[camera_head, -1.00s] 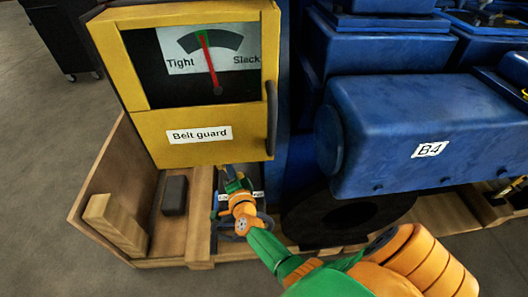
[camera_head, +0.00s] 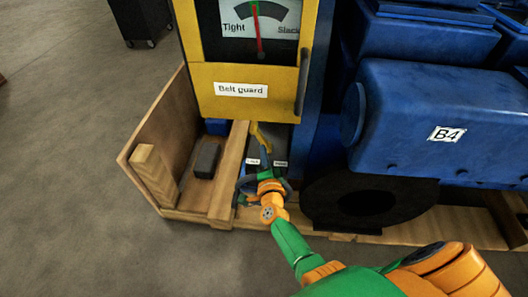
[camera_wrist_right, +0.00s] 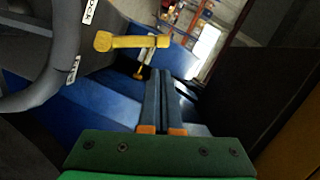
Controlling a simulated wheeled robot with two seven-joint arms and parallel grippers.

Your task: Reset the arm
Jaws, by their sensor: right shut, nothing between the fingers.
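My right gripper (camera_head: 264,184) is low in front of the yellow belt guard (camera_head: 230,105), near a dark handwheel (camera_head: 242,186). In the right wrist view its two fingers (camera_wrist_right: 167,74) lie together, shut and empty. A yellow T-shaped handle (camera_wrist_right: 132,42) is beyond the fingertips, apart from them as far as I can tell. It also shows in the head view as a yellow lever (camera_head: 259,137) under the guard. The handwheel's thick grey rim (camera_wrist_right: 45,75) fills the left of the wrist view. My left gripper is not in view.
The gauge (camera_head: 262,17) on the guard has a red needle close to upright. A blue engine block marked B4 (camera_head: 400,120) is at the right. A wooden pallet with a side board (camera_head: 155,140) holds a dark block (camera_head: 206,160). The grey floor (camera_head: 70,180) at the left is clear.

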